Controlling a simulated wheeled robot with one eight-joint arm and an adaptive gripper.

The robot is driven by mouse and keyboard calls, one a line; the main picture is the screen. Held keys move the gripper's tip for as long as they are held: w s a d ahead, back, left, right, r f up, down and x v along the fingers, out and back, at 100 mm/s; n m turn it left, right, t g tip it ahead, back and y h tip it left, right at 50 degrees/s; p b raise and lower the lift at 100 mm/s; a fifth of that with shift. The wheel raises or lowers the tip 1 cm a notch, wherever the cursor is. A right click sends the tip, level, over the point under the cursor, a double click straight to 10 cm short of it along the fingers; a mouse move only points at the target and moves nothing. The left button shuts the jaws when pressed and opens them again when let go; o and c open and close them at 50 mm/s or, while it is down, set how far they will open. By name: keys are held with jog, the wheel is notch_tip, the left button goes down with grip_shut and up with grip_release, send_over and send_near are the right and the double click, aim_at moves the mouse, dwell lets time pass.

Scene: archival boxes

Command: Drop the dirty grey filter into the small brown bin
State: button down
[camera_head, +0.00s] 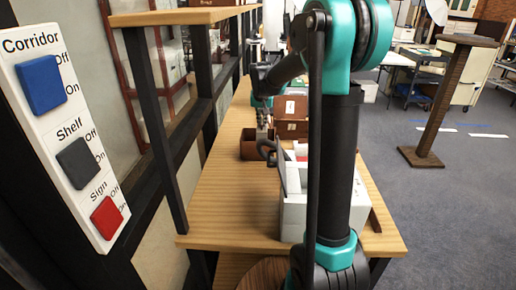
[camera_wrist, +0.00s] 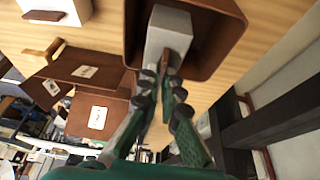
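The small brown bin (camera_head: 250,152) stands on the wooden shelf top in the head view. In the wrist view its square rim (camera_wrist: 222,73) surrounds a pale grey block, the filter (camera_wrist: 168,27), which has a small brown tab at its near end. My gripper (camera_wrist: 167,62) has its fingertips drawn together on that tab. The filter lies across the bin's opening; how deep it sits, and whether it touches the bin, I cannot tell. In the head view my gripper (camera_head: 263,127) is above the bin, small and partly hidden by my arm.
Brown boxes with white labels (camera_head: 291,107) stand behind the bin; they also show in the wrist view (camera_wrist: 92,115). A white box (camera_head: 293,215) stands nearer on the shelf top. A switch panel (camera_head: 65,130) is at left. Bare wood (camera_head: 225,205) lies left of the white box.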

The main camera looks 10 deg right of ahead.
jog(key=c, duration=1.6)
grip_release()
jog(key=shift+c, duration=0.2)
jog(key=v, duration=1.2)
